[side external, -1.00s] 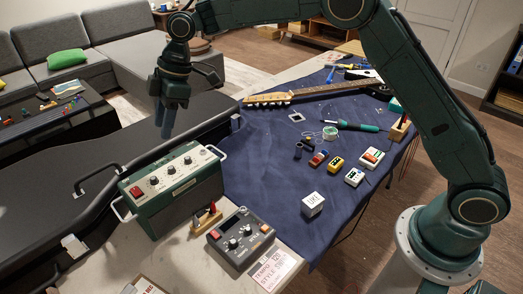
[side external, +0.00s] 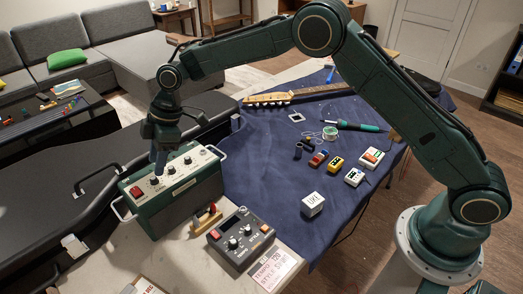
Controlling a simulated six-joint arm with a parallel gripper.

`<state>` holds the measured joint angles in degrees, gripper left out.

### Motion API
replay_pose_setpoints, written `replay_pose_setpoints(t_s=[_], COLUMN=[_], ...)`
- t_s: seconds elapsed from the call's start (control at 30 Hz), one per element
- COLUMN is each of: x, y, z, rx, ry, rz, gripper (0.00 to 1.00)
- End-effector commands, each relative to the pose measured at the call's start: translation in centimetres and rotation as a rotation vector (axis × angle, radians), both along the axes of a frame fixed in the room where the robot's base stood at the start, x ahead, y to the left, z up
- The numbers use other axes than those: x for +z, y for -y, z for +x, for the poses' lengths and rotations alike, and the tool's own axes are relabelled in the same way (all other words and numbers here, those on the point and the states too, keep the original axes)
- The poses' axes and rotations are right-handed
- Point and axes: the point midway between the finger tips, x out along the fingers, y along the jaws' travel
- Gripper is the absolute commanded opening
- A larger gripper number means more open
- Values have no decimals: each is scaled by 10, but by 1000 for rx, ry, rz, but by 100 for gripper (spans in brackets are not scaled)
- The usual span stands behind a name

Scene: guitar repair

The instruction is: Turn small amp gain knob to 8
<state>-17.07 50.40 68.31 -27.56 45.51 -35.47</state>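The small amp (side external: 180,206) is a dark green box with a pale top panel, standing at the left end of the table. Its panel carries a red switch (side external: 136,192) at the left and a row of knobs (side external: 187,160). My gripper (side external: 158,174) points down over the left part of the panel, its fingertips at or just above a knob there. The fingers hide most of that knob. I cannot tell whether they touch it, and the scale marks are too small to read. The fingers look close together, but their gap is not clear.
A grey pedal unit (side external: 240,238) with knobs stands right of the amp, with a small wooden holder (side external: 206,218) between them. A black case (side external: 60,200) lies behind the amp. The amp's metal handle (side external: 218,152) sticks out at its right end. Pedals and tools lie on the blue cloth (side external: 262,185).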

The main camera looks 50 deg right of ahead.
Motion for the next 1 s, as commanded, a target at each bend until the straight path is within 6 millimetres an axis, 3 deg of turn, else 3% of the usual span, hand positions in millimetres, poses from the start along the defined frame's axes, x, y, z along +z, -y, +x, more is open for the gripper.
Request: replay_pose_setpoints(t_s=[0.3,0.7,0.9,1.0], x=[-31,-36,-35,-35], y=[-13,-14,-14,-14], z=[3,4,4,4], rx=[1,1,0,0], ry=[0,2,1,1], rz=[0,1,1,1], gripper=[39,39,1,0])
